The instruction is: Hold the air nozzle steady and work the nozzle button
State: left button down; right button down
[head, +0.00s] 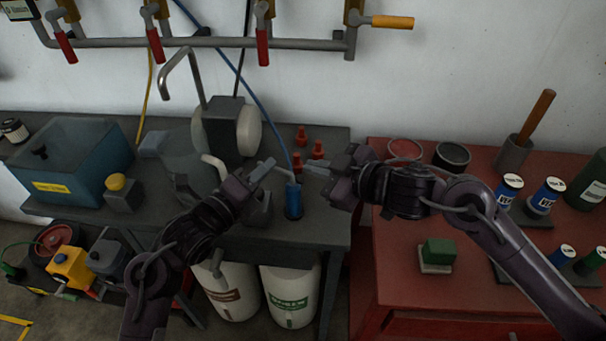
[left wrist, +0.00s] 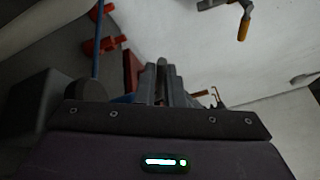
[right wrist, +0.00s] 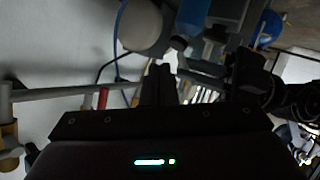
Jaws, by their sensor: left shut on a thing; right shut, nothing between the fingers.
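The air nozzle (head: 293,198) has a blue body, stands near the bench's front edge, and has a thin blue hose at its top. My left gripper (head: 264,169) is shut on the nozzle from the left; the grip itself is partly hidden. The nozzle button cannot be made out.
The dark bench (head: 322,218) carries a grinder (head: 224,128), small red fittings (head: 301,135) and a blue bin (head: 72,160). A red cabinet (head: 400,290) with tins, bottles and a green block (head: 439,252) stands right. A pipe with red-handled valves (head: 210,42) runs along the wall.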

jog(key=shift+f, duration=0.1)
dwell(0.4)
jog(key=shift+a+f, duration=0.2)
jog(key=shift+f, duration=0.1)
jog(key=shift+a+f, duration=0.25)
jog(key=shift+f, duration=0.15)
dwell(0.7)
jog(key=shift+d+r, duration=0.1)
dwell(0.3)
jog(key=shift+d+r, duration=0.35)
jog(key=shift+r, duration=0.3)
jog(key=shift+s+d+r, duration=0.1)
jog(key=shift+d+r, duration=0.3)
jog(key=shift+r, duration=0.35)
jog(key=shift+d+r, duration=0.45)
jog(key=shift+r, duration=0.25)
jog(key=shift+s+d+r, duration=0.1)
jog(key=shift+d+r, duration=0.3)
jog(key=shift+r, duration=0.35)
dwell(0.9)
